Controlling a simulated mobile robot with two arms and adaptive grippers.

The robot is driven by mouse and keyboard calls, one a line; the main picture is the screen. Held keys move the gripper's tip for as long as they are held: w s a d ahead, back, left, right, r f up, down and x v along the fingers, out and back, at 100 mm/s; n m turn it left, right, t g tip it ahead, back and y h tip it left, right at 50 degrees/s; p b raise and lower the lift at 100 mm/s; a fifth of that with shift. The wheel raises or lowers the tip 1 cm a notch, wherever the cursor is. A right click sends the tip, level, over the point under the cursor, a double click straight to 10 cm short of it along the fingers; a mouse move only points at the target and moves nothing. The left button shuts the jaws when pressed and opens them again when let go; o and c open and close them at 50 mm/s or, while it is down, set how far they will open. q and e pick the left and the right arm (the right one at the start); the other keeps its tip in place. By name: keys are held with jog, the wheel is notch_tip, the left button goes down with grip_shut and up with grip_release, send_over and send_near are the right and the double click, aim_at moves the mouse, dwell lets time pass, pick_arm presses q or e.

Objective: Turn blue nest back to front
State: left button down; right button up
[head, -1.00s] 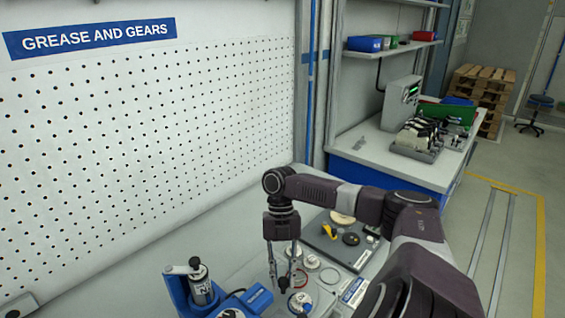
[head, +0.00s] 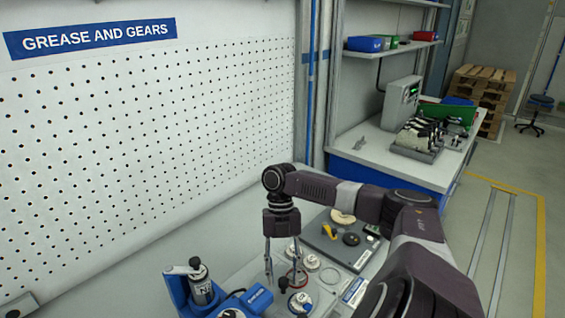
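My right gripper (head: 283,274) hangs fingers-down over the bench from the arm that comes in from the right. Its two slim fingers are spread, with no object visibly clamped between them. A dark knob (head: 283,284) shows just below and between the fingertips; I cannot tell whether they touch it. A blue part (head: 257,298), which may be the blue nest, lies left of the fingers near the bottom edge. Its front is cut off, so I cannot tell which way it faces. My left gripper is not in view.
A blue stand with a grease canister (head: 200,285) is left of the gripper. Round white-capped parts (head: 311,263) sit close right of the fingers. A dark tray (head: 338,243) with small parts lies behind. The perforated wall panel (head: 150,140) bounds the bench.

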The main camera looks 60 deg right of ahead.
jog(key=v, duration=1.1)
jog(key=shift+r, duration=0.15)
